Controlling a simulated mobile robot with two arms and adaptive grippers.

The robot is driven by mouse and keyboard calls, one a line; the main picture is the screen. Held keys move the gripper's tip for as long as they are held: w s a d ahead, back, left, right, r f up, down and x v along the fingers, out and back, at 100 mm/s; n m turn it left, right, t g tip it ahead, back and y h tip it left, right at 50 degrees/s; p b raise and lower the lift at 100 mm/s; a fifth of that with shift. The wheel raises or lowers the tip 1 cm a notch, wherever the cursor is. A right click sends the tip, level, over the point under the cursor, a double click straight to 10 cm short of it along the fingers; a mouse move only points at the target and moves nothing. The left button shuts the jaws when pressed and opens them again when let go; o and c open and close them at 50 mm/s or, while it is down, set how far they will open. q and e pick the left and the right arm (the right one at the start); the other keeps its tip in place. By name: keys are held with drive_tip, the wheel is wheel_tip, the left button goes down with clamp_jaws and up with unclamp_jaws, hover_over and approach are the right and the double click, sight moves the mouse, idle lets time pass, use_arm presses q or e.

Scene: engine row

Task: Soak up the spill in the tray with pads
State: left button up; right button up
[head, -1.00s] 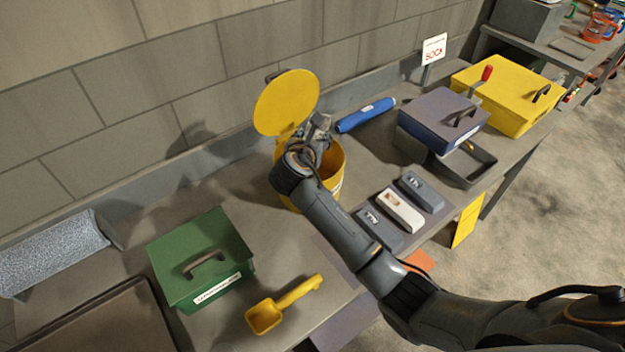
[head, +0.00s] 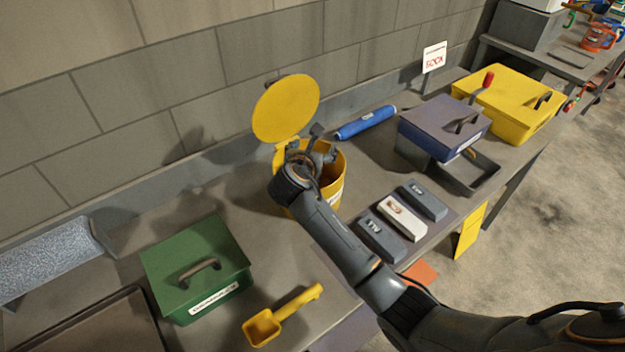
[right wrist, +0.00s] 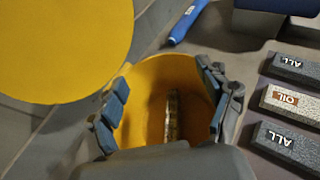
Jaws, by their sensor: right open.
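My right gripper (head: 319,150) is open above the mouth of a yellow bin (head: 331,185) whose round yellow lid (head: 287,107) stands up. In the right wrist view, its fingers (right wrist: 165,105) are spread, with a narrow, dark, mottled piece (right wrist: 172,115) between and below them inside the bin; I cannot tell what it is. Three pads lie side by side on the bench: a white one marked OIL (right wrist: 292,102) between two grey ones marked ALL (right wrist: 296,68) (right wrist: 287,146). A dark tray (head: 90,325) is cut off at lower left; I cannot make out a spill in it. My left gripper is out of view.
A green box (head: 197,265) and a yellow scoop (head: 283,315) are in front. A blue roll (head: 366,122), a blue-grey box (head: 445,122), a small black tray (head: 475,175) and a yellow box (head: 510,100) stand to the right.

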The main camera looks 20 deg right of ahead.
drive_tip(key=v, duration=1.2)
drive_tip(key=shift+f, duration=0.1)
